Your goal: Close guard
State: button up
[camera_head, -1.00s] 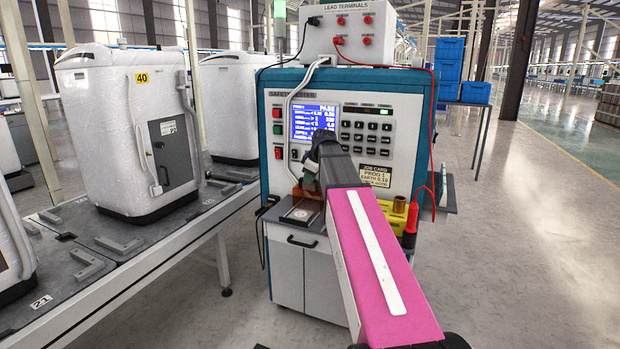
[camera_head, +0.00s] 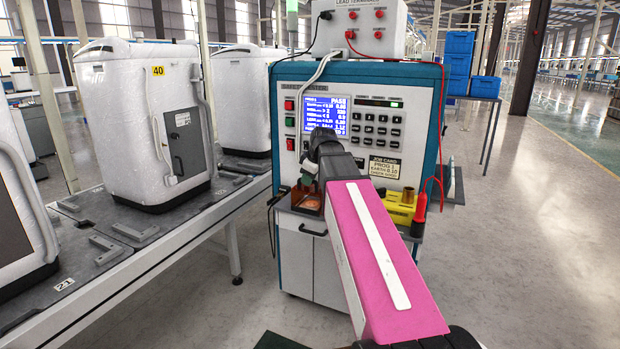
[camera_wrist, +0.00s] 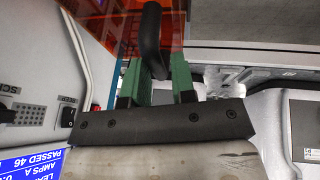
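The guard is a clear orange cover (camera_head: 308,200) over the small test fixture at the front left of the tester. A round coppery part shows through it. In the wrist view the orange guard (camera_wrist: 110,30) spans the top, with a thick black curved handle (camera_wrist: 150,42) on it. My gripper (camera_wrist: 160,70) has green fingers on both sides of this handle and appears shut on it. Whether the guard is fully down cannot be told.
The teal and white tester (camera_head: 355,130) has a lit blue screen (camera_head: 326,114) reading PASS. A red probe (camera_head: 419,212) and a yellow holder (camera_head: 398,208) stand right of my arm. A conveyor (camera_head: 110,240) with white machines runs along the left. The right floor is open.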

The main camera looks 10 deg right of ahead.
jog(key=shift+o, duration=1.2)
jog(key=shift+s, duration=0.1)
jog(key=v, duration=1)
jog(key=shift+s+r, duration=0.2)
jog(key=shift+r, duration=0.15)
